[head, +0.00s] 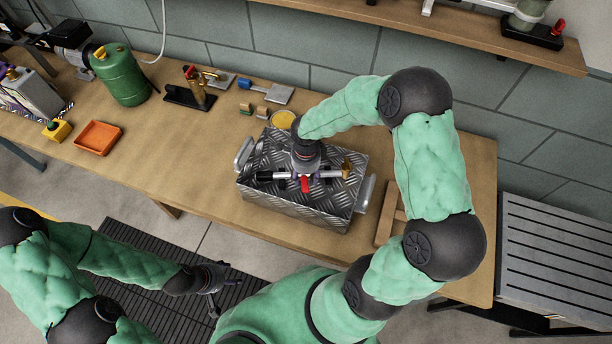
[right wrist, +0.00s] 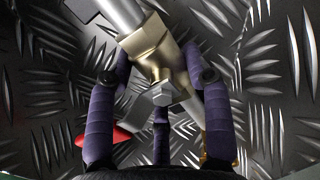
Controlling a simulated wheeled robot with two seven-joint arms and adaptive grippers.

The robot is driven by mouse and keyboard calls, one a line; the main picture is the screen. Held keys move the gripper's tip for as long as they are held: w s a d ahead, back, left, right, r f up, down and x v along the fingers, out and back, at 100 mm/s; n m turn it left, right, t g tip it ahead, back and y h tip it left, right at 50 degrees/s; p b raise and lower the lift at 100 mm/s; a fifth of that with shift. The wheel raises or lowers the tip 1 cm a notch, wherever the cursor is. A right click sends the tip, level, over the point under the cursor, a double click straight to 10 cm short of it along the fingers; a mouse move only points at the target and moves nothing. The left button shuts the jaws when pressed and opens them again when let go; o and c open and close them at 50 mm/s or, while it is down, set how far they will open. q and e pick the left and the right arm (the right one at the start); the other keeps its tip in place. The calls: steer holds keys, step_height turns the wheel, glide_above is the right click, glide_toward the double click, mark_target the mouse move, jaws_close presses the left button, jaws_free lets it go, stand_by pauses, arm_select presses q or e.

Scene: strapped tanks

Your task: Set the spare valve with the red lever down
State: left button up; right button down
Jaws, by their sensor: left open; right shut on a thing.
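The spare valve (right wrist: 165,65) has a brass body, a silver pipe end and a red lever (right wrist: 118,136). In the head view its red lever (head: 305,184) and brass end (head: 346,169) show over the lid of a diamond-plate metal box (head: 330,209). My right gripper (right wrist: 157,85) is shut on the valve, its purple fingers on either side of the body; it also shows from above in the head view (head: 304,176). I cannot tell whether the valve touches the lid. My left gripper (head: 220,284) is open and empty, in front of the bench over the dark floor mat.
The wooden bench (head: 190,160) is bare left of the box. Behind stand a green can (head: 121,76), a brass fitting on a black base (head: 197,93), a blue-handled tool (head: 267,92) and a yellow round lid (head: 284,119). An orange tray (head: 97,138) lies left.

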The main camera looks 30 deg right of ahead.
steer(key=shift+f, duration=0.1)
steer(key=shift+f, duration=0.1)
steer(key=c, duration=0.5)
jaws_free()
steer(key=shift+c, duration=0.2)
steer(key=shift+r, duration=0.4)
step_height(320, 180, up, 12)
steer(key=p, duration=0.3)
steer(key=shift+f, duration=0.25)
